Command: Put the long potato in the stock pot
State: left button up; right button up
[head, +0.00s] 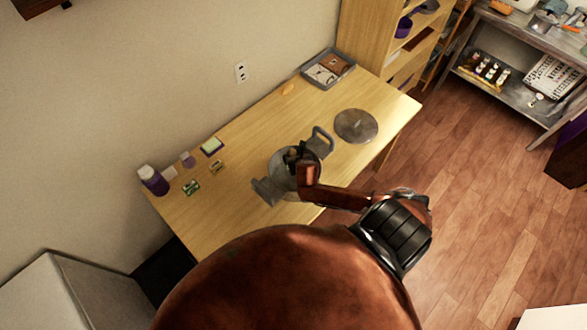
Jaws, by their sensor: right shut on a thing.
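The stock pot (282,186) is a grey metal pot with large side handles, standing on the wooden table near its front edge. My right gripper (293,155) is over the pot's opening, with its dark fingers pointing down. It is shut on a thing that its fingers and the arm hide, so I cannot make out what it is. My left gripper is not in view.
A round grey lid (356,126) lies right of the pot on the table (240,127). A grey tray (347,73) with packets is at the back right. A purple jar (153,181) and small packages are at the left. Shelves stand beyond.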

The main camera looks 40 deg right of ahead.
notch_tip(320, 180, down, 10)
jog(key=shift+r+b, duration=0.25)
jog(key=shift+b, duration=0.25)
jog(key=shift+f, duration=0.15)
jog(key=o, duration=1.3)
jog(key=shift+s+r, duration=0.15)
jog(key=shift+r, duration=0.2)
jog(key=p+v, duration=0.1)
jog(key=v, duration=1)
jog(key=shift+s+a+r, duration=0.15)
jog(key=shift+r, duration=0.05)
